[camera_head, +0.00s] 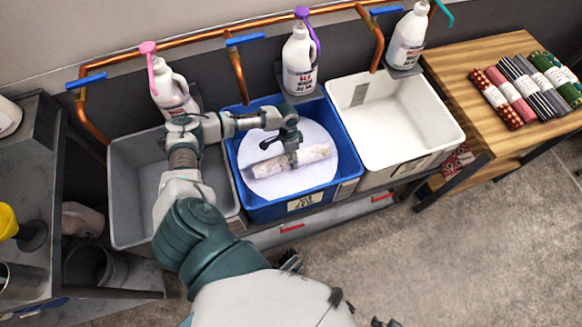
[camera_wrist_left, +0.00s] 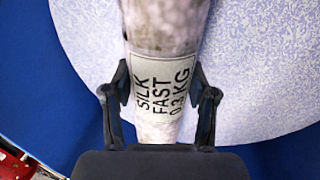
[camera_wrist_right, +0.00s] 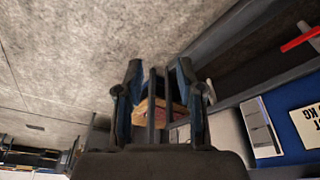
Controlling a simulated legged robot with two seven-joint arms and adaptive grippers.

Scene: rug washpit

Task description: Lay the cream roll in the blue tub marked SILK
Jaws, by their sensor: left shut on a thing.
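The cream roll (camera_head: 291,160), pale with faint mottling, lies level over the blue tub (camera_head: 257,207). My left gripper (camera_head: 292,158) is shut across the roll from above. In the left wrist view the roll (camera_wrist_left: 168,30) sits between both fingers (camera_wrist_left: 160,95), its white label reading SILK FAST 0.3 KG. Below it is a pale, speckled round surface (camera_head: 317,140) in the tub; whether the roll touches it I cannot tell. The tub's front label is too small to read. My right gripper (camera_wrist_right: 160,90) is open and appears empty in the right wrist view.
A grey tub (camera_head: 128,215) stands left of the blue one, a white tub (camera_head: 410,115) right. Bottles with pink, purple and teal pumps and copper pipes stand behind. Several patterned rolls lie on the wooden table (camera_head: 460,62) at right. A dark shelf stands left.

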